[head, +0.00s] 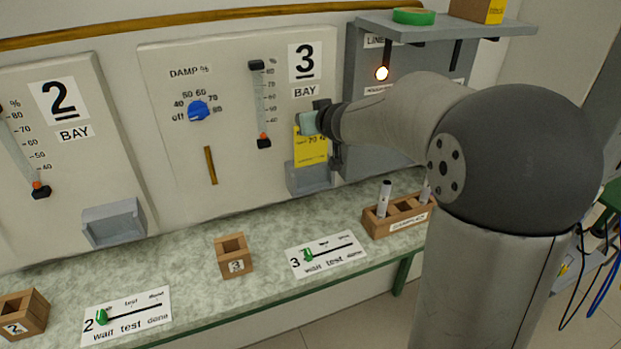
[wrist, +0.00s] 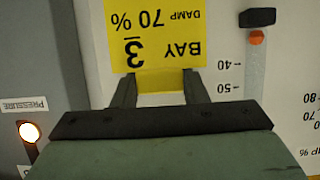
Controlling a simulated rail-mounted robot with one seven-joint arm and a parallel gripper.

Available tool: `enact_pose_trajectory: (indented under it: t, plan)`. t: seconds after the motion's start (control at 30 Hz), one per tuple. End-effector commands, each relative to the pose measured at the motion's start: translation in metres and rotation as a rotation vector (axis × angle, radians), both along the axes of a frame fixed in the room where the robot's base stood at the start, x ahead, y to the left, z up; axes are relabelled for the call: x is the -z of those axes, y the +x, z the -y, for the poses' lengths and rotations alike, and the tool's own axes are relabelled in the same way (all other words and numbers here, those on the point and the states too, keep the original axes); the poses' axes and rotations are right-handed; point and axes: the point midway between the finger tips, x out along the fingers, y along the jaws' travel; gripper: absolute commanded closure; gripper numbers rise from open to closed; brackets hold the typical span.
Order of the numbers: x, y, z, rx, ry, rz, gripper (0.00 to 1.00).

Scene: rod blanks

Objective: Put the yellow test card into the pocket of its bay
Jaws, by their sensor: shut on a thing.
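The yellow test card (head: 311,150) is upright in front of the bay 3 panel. In the wrist view the card (wrist: 155,40) reads "BAY 3 DAMP 70 %", upside down in the picture. My gripper (wrist: 160,82) is shut on the card's top edge, one finger on each side. In the head view my gripper (head: 318,122) is at the card's top, partly hidden by my arm. The grey pocket of bay 3 (head: 309,180) is directly below. The card's lower edge meets the pocket's top; whether it is inside the pocket I cannot tell.
Bay 3 has a blue damp knob (head: 198,111) and a slider scale (head: 262,105) left of the card. Bay 2's pocket (head: 114,222) looks empty. A wooden rod rack (head: 378,228), a small block (head: 234,256) and a status strip (head: 326,254) stand on the counter below.

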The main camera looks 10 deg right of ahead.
Motion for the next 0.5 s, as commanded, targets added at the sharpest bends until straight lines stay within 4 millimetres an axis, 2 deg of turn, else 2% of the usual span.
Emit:
enact_pose_trajectory:
  t: [0.03, 0.1, 0.27, 0.5]
  plan:
    - [0.014, 0.000, 0.000, 0.000, 0.001, -0.002, 0.95]
    - [0.027, 0.000, 0.000, 0.001, 0.001, -0.003, 0.95]
    - [0.042, 0.000, 0.000, 0.000, 0.002, -0.003, 0.95]
    - [0.075, 0.000, 0.000, -0.001, 0.001, -0.002, 0.95]
